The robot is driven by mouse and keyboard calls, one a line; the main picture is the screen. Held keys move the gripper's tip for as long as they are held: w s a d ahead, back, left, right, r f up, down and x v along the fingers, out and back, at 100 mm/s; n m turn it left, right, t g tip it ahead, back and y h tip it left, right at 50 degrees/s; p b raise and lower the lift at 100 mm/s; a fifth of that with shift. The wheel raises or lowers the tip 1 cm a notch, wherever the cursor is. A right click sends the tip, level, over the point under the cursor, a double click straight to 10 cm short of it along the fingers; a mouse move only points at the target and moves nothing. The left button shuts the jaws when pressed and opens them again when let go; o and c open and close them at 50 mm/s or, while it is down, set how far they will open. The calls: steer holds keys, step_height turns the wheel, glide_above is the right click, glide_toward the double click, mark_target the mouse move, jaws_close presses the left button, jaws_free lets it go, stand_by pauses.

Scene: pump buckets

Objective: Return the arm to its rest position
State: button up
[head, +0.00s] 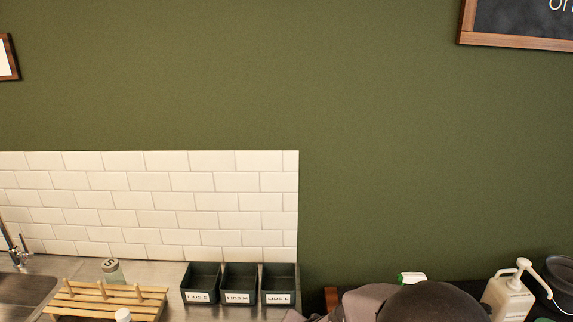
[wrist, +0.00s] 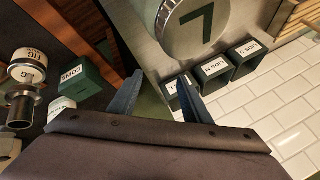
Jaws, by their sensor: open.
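My gripper shows in the wrist view (wrist: 156,76), with its two blue-grey fingers spread apart and nothing visible between them. Behind the fingers are a dark wooden edge and a grey metal surface. The right finger overlaps the nearest of the dark lid bins (wrist: 243,56) in the picture; I cannot tell how far apart they are. In the head view, a grey-brown and black rounded part of my arm rises at the bottom edge, right of centre. My fingers are not visible there.
Three labelled lid bins (head: 240,282) stand beside a wooden rack (head: 105,298) and a sink (head: 25,288). A white pump bottle (head: 507,297) and dark bucket (head: 560,270) stand at right. The wrist view shows a green box (wrist: 78,80) and a round metal piece marked 7 (wrist: 195,22).

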steer(key=s+d+f+n+g+h+b, duration=0.1)
steer(key=s+d+f+n+g+b, duration=0.2)
steer(key=s, duration=0.7)
steer(key=s+d+f+n+g+h+b, duration=0.1)
steer(key=s+d+f+n+g+b, duration=0.2)
steer(key=s+d+f+b, duration=0.4)
steer(key=s+d+g+b, duration=0.1)
steer(key=s+d, duration=0.1)
steer(key=s, duration=0.2)
steer(key=shift+s+d+f+b, duration=0.15)
steer(key=shift+s+f+b, duration=0.15)
steer(key=shift+f, duration=0.05)
